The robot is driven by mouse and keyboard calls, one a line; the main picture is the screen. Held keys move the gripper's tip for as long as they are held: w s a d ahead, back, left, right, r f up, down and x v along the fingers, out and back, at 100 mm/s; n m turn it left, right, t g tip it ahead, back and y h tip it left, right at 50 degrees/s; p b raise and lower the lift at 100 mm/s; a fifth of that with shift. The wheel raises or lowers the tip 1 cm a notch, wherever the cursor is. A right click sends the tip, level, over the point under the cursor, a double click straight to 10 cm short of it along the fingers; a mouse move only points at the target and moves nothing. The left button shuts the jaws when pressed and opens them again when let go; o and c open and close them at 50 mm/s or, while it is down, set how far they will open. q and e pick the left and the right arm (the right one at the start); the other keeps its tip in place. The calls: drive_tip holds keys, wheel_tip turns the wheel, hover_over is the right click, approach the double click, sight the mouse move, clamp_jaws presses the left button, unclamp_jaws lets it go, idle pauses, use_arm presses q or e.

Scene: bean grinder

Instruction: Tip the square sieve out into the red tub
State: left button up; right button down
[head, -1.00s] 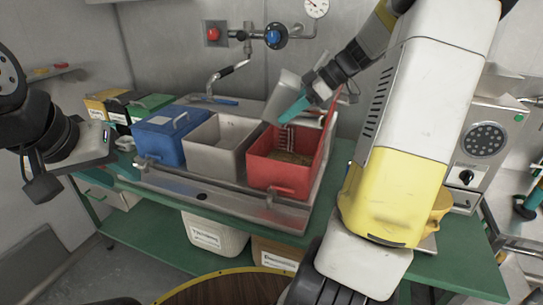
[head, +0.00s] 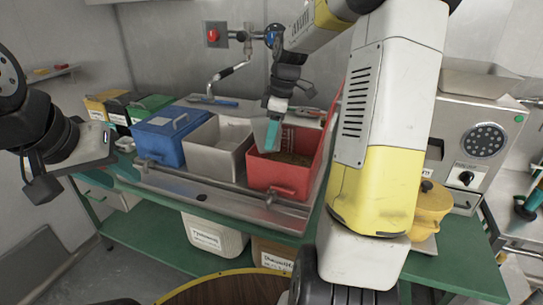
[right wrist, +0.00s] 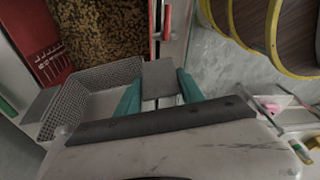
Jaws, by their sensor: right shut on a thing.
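The red tub (head: 283,176) stands at the right end of the row of bins, and brown bits cover its floor. My right gripper (head: 272,134) is over the tub's back left part, fingers pointing down. In the right wrist view its teal fingers (right wrist: 158,92) are shut on the grey tab of the square sieve (right wrist: 92,76). The sieve has mesh walls, and the part of its inside that shows looks bare. The tub's brown bits (right wrist: 105,28) show beyond it. In the head view I cannot make out the sieve clearly. My left gripper (head: 85,146) is at the far left, its fingertips unclear.
A grey bin (head: 217,152) adjoins the tub, with a blue lidded bin (head: 160,139) further left. All stand on a metal tray (head: 202,187) on a green bench. A yellow pot (head: 430,207) and a steel machine (head: 474,145) are at the right.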

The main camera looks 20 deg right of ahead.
drive_tip(key=shift+w+a+r+h+b, duration=0.15)
drive_tip(key=shift+w+a+r+h, duration=0.15)
drive_tip(key=shift+a, duration=0.3)
drive_tip(key=shift+w+a+r+h+b, duration=0.2)
drive_tip(key=shift+a+r+h, duration=0.15)
drive_tip(key=shift+a, duration=0.2)
drive_tip(key=shift+w+a+f+g+h, duration=0.25)
drive_tip(key=shift+a+g+h, duration=0.3)
drive_tip(key=shift+h, duration=0.3)
drive_tip(key=g+h+b, duration=0.5)
drive_tip(key=h, duration=0.6)
approach(259, 133)
drive_tip(key=shift+s+a+f, duration=0.2)
drive_tip(key=shift+s+f, duration=0.15)
drive_tip(key=shift+f, duration=0.45)
drive_tip(key=shift+s+a+f, duration=0.15)
drive_tip(key=shift+s+f, duration=0.2)
drive_tip(key=shift+f, duration=0.5)
drive_tip(key=shift+s+a+f, duration=0.2)
drive_tip(key=shift+s+f, duration=0.15)
drive_tip(key=shift+f, duration=0.45)
drive_tip(key=shift+h, duration=0.3)
